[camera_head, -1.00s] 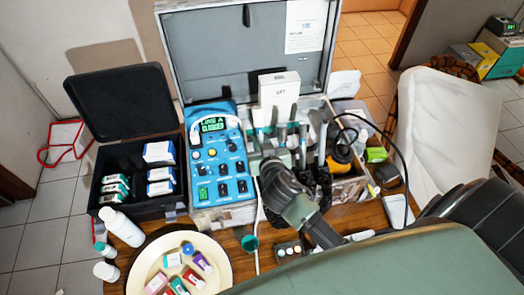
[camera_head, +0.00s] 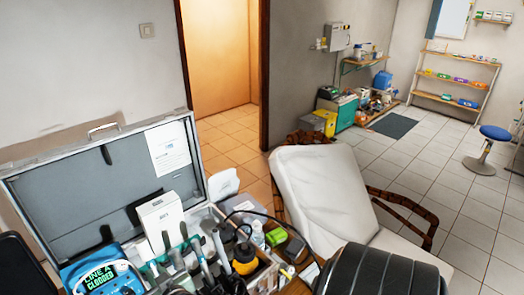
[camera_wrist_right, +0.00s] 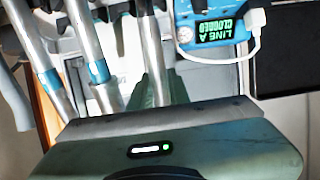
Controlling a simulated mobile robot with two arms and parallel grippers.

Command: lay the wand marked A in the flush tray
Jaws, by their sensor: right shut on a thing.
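My right gripper (camera_head: 182,270) is low in the head view, among several silver wands (camera_head: 218,244) that stand in the case. In the right wrist view its green fingers (camera_wrist_right: 156,92) are shut around a silver wand (camera_wrist_right: 152,60), which is upright. No letter can be read on it. Two more wands with blue bands (camera_wrist_right: 98,70) stand to its left. The blue unit's screen reads LINE A CLOGGED (camera_head: 99,277); the unit also shows in the wrist view (camera_wrist_right: 215,35). I cannot make out the flush tray. My left gripper is out of view.
The open case lid (camera_head: 80,195) stands behind the wands, and a white box (camera_head: 160,214) stands close to them. An orange-and-black item (camera_head: 244,260) and a dark cable lie to the right. A white-covered chair (camera_head: 320,195) is beyond.

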